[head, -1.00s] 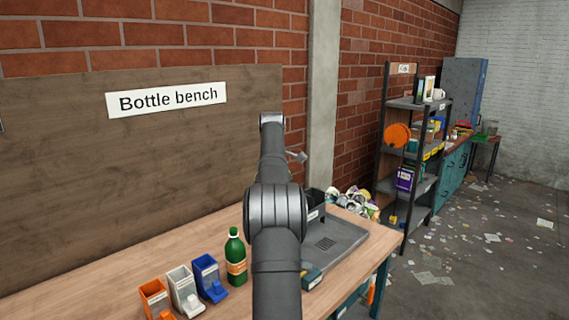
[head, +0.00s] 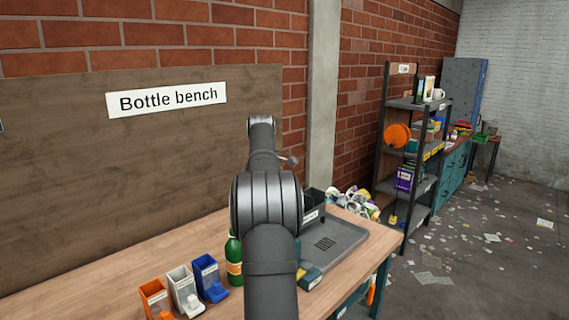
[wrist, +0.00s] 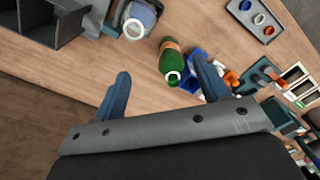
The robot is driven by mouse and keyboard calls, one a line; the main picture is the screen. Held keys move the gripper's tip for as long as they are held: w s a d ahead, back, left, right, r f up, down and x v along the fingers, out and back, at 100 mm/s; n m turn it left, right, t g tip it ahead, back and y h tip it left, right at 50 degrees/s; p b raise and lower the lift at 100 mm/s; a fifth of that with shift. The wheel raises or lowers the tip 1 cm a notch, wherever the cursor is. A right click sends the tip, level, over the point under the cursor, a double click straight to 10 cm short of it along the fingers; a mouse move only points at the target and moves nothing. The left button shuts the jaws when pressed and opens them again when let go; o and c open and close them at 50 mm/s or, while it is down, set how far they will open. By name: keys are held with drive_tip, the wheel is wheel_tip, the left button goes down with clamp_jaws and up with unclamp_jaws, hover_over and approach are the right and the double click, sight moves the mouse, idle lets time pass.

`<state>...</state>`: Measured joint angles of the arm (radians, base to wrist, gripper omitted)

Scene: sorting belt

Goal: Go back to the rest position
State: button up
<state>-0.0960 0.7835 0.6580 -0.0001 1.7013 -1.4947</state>
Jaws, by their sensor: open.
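My gripper (wrist: 162,84) shows in the wrist view with its two blue fingers spread wide and nothing between them. It is raised above the wooden bench (head: 110,270). A green bottle (head: 234,262) stands on the bench, partly hidden by my arm in the head view. In the wrist view the green bottle (wrist: 172,62) shows beyond the gap between the fingers, below and apart from them. In the head view my arm stands in the middle and hides the gripper.
Orange (head: 155,299), white (head: 184,290) and blue (head: 208,277) dispensers stand left of the bottle. A grey tray (head: 345,240) and a black bin (head: 312,210) are at the bench's right. A clear bottle (wrist: 137,20) and a cap tray (wrist: 243,14) show from the wrist. A wooden board (head: 60,170) rises behind.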

drive_tip(key=shift+s+a+f, duration=0.35)
drive_tip(key=shift+s+f, duration=0.3)
drive_tip(key=shift+s, duration=0.15)
drive_tip(key=shift+s+a+f, duration=0.35)
drive_tip(key=shift+s+f, duration=0.25)
drive_tip(key=shift+s, duration=0.2)
drive_tip(key=o, duration=0.7)
drive_tip(key=s+d+n+t+h, duration=0.3)
drive_tip(key=s+d+n, duration=0.2)
drive_tip(key=s+n, duration=0.35)
drive_tip(key=x, duration=0.9)
drive_tip(key=shift+w+d+f, duration=0.2)
drive_tip(key=shift+w+f, duration=0.05)
drive_tip(key=shift+w, duration=0.05)
drive_tip(key=v, duration=1)
